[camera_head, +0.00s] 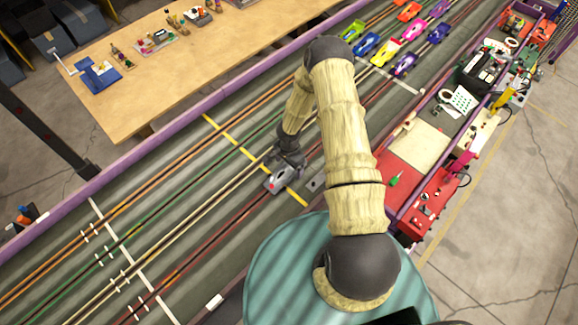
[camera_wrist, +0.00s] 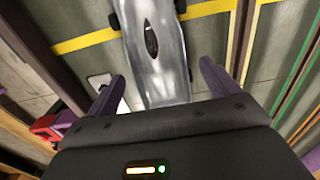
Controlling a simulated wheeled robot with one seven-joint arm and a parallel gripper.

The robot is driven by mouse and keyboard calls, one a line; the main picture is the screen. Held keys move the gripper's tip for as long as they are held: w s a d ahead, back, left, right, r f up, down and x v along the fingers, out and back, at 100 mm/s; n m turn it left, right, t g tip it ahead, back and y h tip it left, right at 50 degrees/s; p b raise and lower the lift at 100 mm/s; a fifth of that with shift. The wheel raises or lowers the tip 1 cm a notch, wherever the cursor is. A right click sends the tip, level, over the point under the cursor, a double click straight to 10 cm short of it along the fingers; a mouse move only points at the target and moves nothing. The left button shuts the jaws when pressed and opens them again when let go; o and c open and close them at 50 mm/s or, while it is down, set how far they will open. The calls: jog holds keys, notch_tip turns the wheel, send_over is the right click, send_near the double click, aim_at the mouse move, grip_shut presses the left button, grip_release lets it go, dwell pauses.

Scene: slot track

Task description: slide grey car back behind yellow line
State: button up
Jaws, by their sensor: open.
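The grey car (camera_head: 275,183) sits on the slot track, lying across the yellow line (camera_head: 238,146). In the wrist view the silver-grey car (camera_wrist: 155,45) covers part of the yellow line (camera_wrist: 85,41), which shows on both sides of it. My gripper (camera_head: 287,162) is low over the track at the upper right end of the car. In the wrist view my gripper (camera_wrist: 162,72) is open, with one purple finger on each side of the car's near end. A gap shows between the left finger and the car. Contact at the right finger is unclear.
Several coloured cars, including a yellow one (camera_head: 385,53) and a green one (camera_head: 352,30), stand at the track's upper end. A purple rail (camera_head: 150,152) edges the track. A wooden table (camera_head: 190,60) is at upper left, a cluttered bench (camera_head: 430,140) at right. The lower left lanes are clear.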

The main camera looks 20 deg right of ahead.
jog(key=shift+f, duration=1.15)
jog(key=c, duration=0.9)
jog(key=o, duration=0.3)
jog(key=shift+c, duration=1.2)
jog(key=shift+w+d+p, duration=0.2)
jog(key=shift+w+d, duration=0.1)
jog(key=shift+d, duration=0.2)
jog(key=shift+w+d+p, duration=0.15)
jog(key=shift+w+d, duration=0.1)
jog(key=shift+d, duration=0.25)
jog(key=shift+w+d+b, duration=0.2)
jog(key=shift+w+d, duration=0.25)
jog(key=shift+d, duration=0.3)
jog(key=shift+w+d+b, duration=0.25)
jog(key=shift+w+d, duration=0.2)
jog(key=shift+d, duration=0.35)
jog(key=shift+w+d+b, duration=0.2)
jog(key=shift+w+d, duration=0.25)
jog(key=shift+d, duration=0.3)
